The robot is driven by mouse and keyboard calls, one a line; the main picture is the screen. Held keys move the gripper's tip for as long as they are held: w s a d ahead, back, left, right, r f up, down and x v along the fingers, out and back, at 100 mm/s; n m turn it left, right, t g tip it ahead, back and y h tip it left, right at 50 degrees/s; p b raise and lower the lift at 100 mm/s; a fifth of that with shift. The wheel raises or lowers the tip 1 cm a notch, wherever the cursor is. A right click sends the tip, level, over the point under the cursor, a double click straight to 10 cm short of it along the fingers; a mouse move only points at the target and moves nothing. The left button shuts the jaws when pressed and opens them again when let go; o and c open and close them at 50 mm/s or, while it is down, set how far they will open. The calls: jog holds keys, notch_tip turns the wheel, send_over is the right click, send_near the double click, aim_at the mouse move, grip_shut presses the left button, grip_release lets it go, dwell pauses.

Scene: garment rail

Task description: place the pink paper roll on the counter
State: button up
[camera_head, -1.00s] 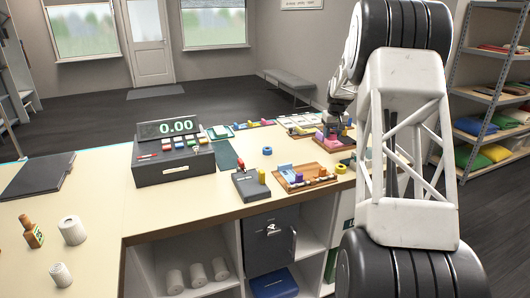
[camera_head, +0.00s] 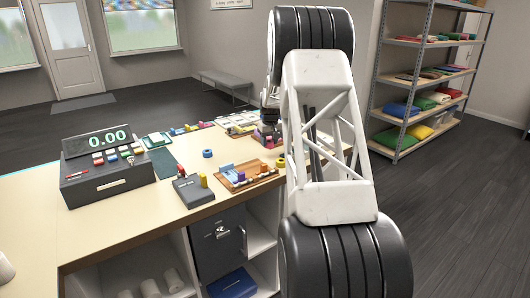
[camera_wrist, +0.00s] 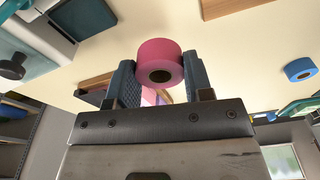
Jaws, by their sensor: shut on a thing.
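The pink paper roll (camera_wrist: 160,52) is between the two fingers of my gripper (camera_wrist: 158,72) in the wrist view, its dark round core facing the camera. My gripper is shut on it. Behind the roll is the cream top of the counter (camera_wrist: 240,50); I cannot tell how far the roll is above it. In the head view the counter (camera_head: 120,218) runs across the left and middle. There my gripper is mostly hidden behind my arm at the counter's far right end, and I cannot make out the roll.
A cash register (camera_head: 105,172), a dark block with a yellow piece (camera_head: 193,193), a wooden tray (camera_head: 248,178) and a blue ring (camera_head: 207,153) stand on the counter. Bare counter lies in front of the register. A shelf rack (camera_head: 425,85) stands at the right.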

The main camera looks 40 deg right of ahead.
aim_at(269, 157)
jog(key=shift+f, duration=0.25)
jog(key=shift+f, duration=2.4)
jog(key=shift+f, duration=0.2)
jog(key=o, duration=1)
jog(key=shift+r, duration=0.1)
jog(key=r, duration=0.4)
jog(key=s+r, duration=0.1)
jog(key=r, duration=0.7)
jog(key=shift+s+a, duration=0.1)
jog(key=shift+s, duration=0.1)
jog(key=shift+a+r, duration=0.1)
